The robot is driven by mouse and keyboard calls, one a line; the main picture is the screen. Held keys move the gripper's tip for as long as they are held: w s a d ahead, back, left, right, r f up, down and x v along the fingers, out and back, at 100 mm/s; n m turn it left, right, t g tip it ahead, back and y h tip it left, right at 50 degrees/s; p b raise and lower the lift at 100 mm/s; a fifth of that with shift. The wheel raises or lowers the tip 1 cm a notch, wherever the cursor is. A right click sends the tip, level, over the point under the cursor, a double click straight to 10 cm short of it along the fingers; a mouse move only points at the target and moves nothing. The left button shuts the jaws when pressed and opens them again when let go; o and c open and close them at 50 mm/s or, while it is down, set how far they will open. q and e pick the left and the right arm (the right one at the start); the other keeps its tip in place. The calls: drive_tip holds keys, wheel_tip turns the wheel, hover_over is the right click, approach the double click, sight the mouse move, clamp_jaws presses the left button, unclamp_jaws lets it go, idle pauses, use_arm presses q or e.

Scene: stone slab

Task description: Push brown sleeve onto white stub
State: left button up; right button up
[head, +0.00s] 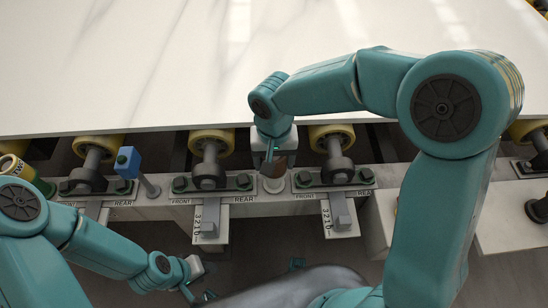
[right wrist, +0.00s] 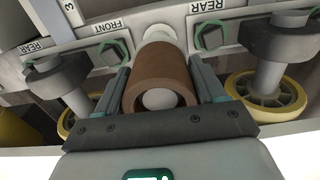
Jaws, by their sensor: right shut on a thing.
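The brown sleeve (right wrist: 160,75) is gripped between both fingers of my right gripper (right wrist: 163,88). In the head view the sleeve (head: 280,161) shows small under the gripper, close to the slab's front edge. The white stub (right wrist: 158,33) stands on the rail beyond the sleeve, in line with it, and shows just below it in the head view (head: 274,185). A white round face shows inside the sleeve's near opening, so the sleeve looks to be around the stub; how deep is hidden. My left gripper (head: 199,288) is low at left, away from the sleeve; its jaw opening is unclear.
Bolted roller brackets flank the stub, with yellow rollers (head: 212,142) and (head: 332,134). A blue block on a post (head: 128,162) stands further left. The large white marble slab (head: 200,60) lies behind. Numbered scales hang below the rail.

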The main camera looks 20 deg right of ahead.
drive_tip(key=o, duration=1.2)
drive_tip(key=shift+r, duration=0.1)
wheel_tip(320, 180, up, 16)
drive_tip(key=p, duration=0.3)
drive_tip(key=shift+r, duration=0.1)
drive_tip(key=shift+s, duration=0.1)
